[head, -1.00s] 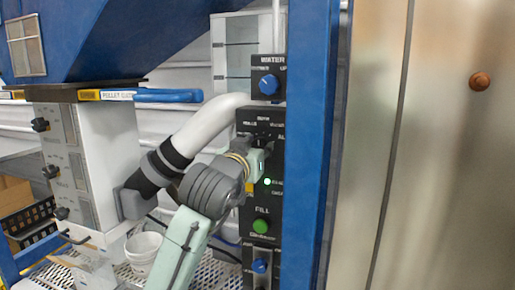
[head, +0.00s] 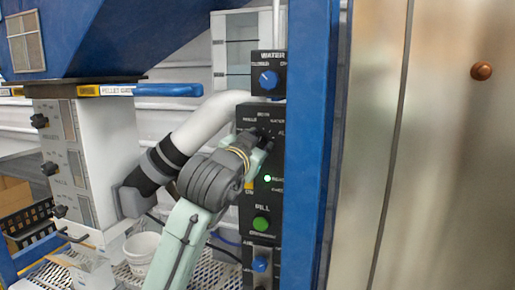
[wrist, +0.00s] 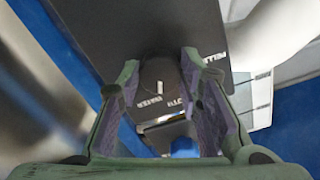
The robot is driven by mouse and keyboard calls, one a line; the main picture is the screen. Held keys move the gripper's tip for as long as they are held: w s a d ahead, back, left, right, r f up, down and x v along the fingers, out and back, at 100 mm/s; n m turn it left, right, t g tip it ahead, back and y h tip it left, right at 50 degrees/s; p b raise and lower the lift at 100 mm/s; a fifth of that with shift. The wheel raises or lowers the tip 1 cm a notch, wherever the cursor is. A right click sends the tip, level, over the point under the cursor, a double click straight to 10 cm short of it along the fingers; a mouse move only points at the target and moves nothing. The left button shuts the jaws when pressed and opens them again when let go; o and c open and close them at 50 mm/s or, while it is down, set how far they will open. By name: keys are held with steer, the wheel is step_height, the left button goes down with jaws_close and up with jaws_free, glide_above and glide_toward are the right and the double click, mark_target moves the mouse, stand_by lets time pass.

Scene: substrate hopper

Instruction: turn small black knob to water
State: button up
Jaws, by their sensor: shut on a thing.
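The small black knob (wrist: 158,74) is a round dark cap with a short white line. It sits between my two gripper fingers in the wrist view. The white line is at the knob's lower side, towards partly readable WATER lettering on the black panel (wrist: 118,28). My gripper (wrist: 160,78) is shut on the knob, with one finger on each side. In the head view my gripper (head: 264,144) is against the black control panel (head: 248,118), under the mode lettering, and mostly hides the knob.
A blue knob (head: 268,80) under a WATER heading is above. A green fill button (head: 261,224) and another blue knob (head: 260,263) are below. A blue post (head: 311,150) stands right beside the panel. A white bucket (head: 140,250) stands at lower left.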

steer(key=shift+m+b, duration=0.5)
steer(key=shift+m, duration=1.1)
steer(key=o, duration=1.2)
steer(key=shift+c, duration=0.2)
steer(key=v, duration=1.2)
steer(key=shift+a+r, duration=0.1)
